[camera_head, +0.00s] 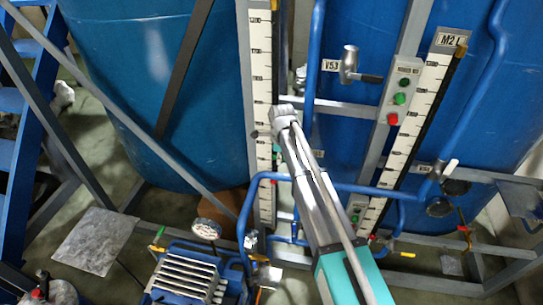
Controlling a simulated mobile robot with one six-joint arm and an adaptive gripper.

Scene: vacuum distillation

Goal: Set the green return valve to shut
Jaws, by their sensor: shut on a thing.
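My arm (312,205) reaches from the lower right up to the middle of the picture, and its pale grey end (284,114) lies in front of the left level scale. I cannot make out my gripper's fingers; the arm hides what lies behind it. A small green piece (278,156) shows at the arm's left edge, too small to tell whether it is a valve handle. Another small green handle (160,232) shows at the lower left above the ribbed blue unit. I cannot tell which is the green return valve, nor its setting.
Blue tanks (160,90) fill the back. A left level scale (261,70), a right level scale (412,115), a button panel (400,90) and a metal tap (350,65) stand around the arm. Blue pipes (360,188) cross behind it. A gauge (206,229) sits lower left.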

